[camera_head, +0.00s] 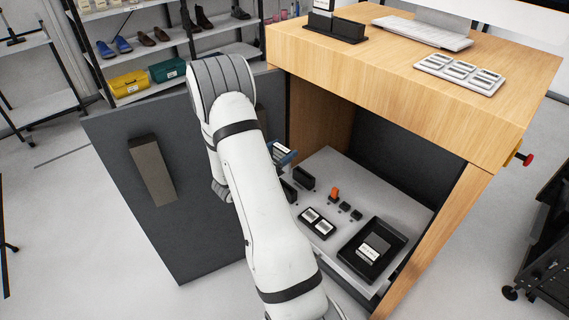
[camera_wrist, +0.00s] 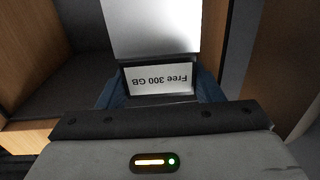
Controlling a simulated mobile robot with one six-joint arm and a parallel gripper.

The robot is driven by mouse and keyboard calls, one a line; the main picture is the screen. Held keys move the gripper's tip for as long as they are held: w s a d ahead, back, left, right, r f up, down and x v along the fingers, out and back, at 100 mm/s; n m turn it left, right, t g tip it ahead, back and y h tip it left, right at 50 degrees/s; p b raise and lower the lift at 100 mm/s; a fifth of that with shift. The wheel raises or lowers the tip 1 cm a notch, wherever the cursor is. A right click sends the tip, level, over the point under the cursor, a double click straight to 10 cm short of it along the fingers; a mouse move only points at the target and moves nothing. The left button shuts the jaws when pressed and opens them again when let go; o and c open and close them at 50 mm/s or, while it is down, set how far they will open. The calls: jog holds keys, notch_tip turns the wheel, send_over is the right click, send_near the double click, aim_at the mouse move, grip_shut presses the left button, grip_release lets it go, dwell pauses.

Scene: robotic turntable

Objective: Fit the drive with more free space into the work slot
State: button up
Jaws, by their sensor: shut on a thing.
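My gripper (camera_wrist: 160,92) is shut on a dark-framed drive (camera_wrist: 160,78) in the wrist view. The drive's white label reads "Free 300 GB", upside down, and blue fingers flank it. In the head view my gripper (camera_head: 281,153) is at the opening of the wooden cabinet, partly hidden by my arm. Another drive (camera_head: 375,246) with a pale label lies in a black tray (camera_head: 352,262) on the grey cabinet shelf; its text is too small to read. A black dock (camera_head: 338,30) on the desk top holds an upright labelled piece. I cannot tell which holder is the work slot.
The grey shelf (camera_head: 330,165) also bears dark upright blocks (camera_head: 304,177), an orange piece (camera_head: 334,194) and a black two-part holder (camera_head: 317,222). The cabinet's wooden top (camera_head: 390,65) overhangs it. An open grey door (camera_head: 180,225) with a handle stands to the left.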

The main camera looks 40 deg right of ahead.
jog(key=shift+s+d+f+m+g, duration=0.4)
jog(key=shift+s+d+f+g, duration=0.1)
jog(key=shift+d+g, duration=0.15)
jog(key=shift+r, duration=0.1)
jog(key=shift+a, duration=0.15)
jog(key=shift+f+b, duration=0.2)
jog(key=shift+b, duration=0.15)
notch_tip(320, 180, down, 6)
jog(key=b, duration=0.4)
jog(key=shift+r, duration=0.25)
jog(key=shift+a+b, duration=0.1)
jog(key=shift+b, duration=0.4)
dwell(0.7)
jog(key=shift+f+b, duration=2.5)
jog(key=shift+f, duration=0.55)
